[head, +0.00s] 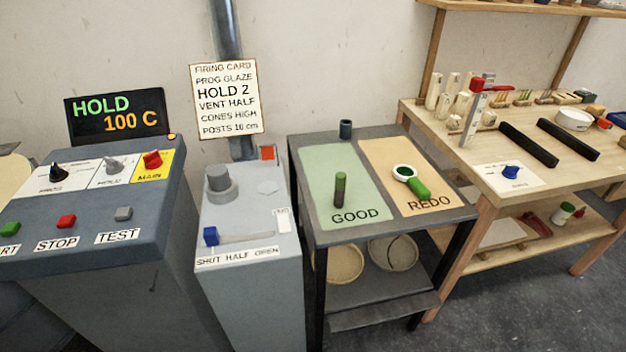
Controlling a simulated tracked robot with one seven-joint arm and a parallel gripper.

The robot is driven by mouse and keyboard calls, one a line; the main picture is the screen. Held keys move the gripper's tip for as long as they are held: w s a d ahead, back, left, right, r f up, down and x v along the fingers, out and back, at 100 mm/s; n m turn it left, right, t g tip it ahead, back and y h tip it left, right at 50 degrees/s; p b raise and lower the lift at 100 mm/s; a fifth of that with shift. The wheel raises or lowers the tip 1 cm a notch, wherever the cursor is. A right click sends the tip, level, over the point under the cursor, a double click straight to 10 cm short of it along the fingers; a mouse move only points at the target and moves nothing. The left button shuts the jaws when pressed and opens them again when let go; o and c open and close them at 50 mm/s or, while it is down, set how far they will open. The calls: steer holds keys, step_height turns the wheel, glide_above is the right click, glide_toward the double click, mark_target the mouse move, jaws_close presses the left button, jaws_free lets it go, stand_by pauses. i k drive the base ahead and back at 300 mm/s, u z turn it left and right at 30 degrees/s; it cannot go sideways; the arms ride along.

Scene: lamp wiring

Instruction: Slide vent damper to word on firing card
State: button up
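The firing card (225,99) hangs on the wall above the grey vent box (248,300). It reads PROG GLAZE, HOLD 2, VENT HALF, CONES HIGH, POSTS 10 cm. The vent damper is a blue knob (211,237) at the left end of a pale horizontal slot (250,236) on the vent box. A label strip (237,256) below the slot reads SHUT HALF OPEN, left to right. The knob stands at the SHUT end. My gripper is not in view.
The control panel (90,215) stands left of the vent box, its display (116,116) reading HOLD 100 C. A wooden workbench (540,190) is farther right.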

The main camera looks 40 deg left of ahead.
mark_target(211, 237)
steer(key=z, duration=1.5)
steer(key=i, duration=0.1)
steer(key=u, duration=3.65)
steer(key=k, duration=0.9)
steer(key=u, duration=0.15)
steer(key=i, duration=0.95)
steer(key=z, duration=0.1)
